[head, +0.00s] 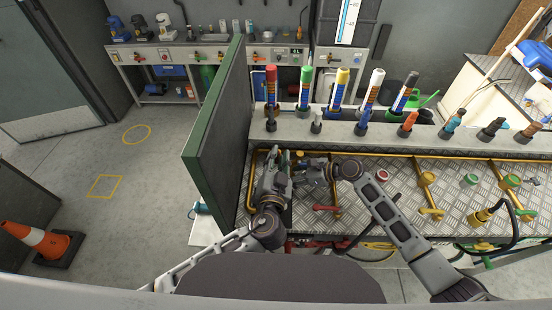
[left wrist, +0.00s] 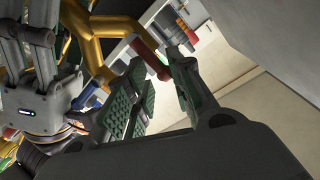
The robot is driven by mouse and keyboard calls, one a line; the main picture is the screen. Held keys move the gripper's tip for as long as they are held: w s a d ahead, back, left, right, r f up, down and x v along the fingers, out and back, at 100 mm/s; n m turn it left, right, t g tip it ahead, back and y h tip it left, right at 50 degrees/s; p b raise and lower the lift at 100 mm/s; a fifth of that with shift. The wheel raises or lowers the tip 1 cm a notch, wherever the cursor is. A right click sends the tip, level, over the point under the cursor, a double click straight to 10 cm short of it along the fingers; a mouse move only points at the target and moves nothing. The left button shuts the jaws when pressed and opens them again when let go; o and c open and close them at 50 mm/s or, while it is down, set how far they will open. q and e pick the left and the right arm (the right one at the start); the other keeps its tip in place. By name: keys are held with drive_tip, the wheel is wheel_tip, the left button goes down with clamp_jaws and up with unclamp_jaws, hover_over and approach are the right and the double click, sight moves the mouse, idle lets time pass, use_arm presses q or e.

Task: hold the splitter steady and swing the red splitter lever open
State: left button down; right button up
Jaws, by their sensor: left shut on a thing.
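A yellow branching splitter (left wrist: 97,40) shows in the left wrist view, with a red-ended branch (left wrist: 152,62) near my left fingers. In the head view the grippers mostly hide it. My left gripper (head: 289,160) is shut on a splitter branch; its green-padded fingers (left wrist: 158,92) show in the left wrist view, and the exact contact is hard to see. My right gripper (head: 308,168) reaches in from the right, close beside the left one; its fingers are not clear. A red lever (head: 325,207) lies at the lower end of a yellow bar (head: 337,196), just below the grippers.
A green-edged partition (head: 212,110) stands close left of my left gripper. An orange cone (head: 42,242) is on the floor.

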use_arm(q)
drive_tip(key=shift+f+m, duration=0.3)
drive_tip(key=shift+m, duration=0.1)
use_arm(e)
drive_tip(key=shift+w+r, duration=0.15)
drive_tip(key=shift+r, duration=0.1)
use_arm(q)
drive_tip(key=c, duration=1.2)
unclamp_jaws()
drive_tip(key=shift+r, duration=0.1)
drive_tip(key=shift+d, duration=0.1)
use_arm(e)
drive_tip(key=shift+f, duration=0.1)
use_arm(q)
drive_tip(key=shift+r, duration=0.1)
drive_tip(key=shift+s, duration=0.15)
drive_tip(key=shift+s+a+r, duration=0.1)
drive_tip(key=shift+s+a, duration=0.05)
drive_tip(key=shift+s, duration=1.65)
drive_tip(key=shift+s+a+r, duration=0.1)
drive_tip(key=shift+s, duration=1.7)
drive_tip(key=shift+r, duration=0.1)
drive_tip(key=shift+r, duration=4.85)
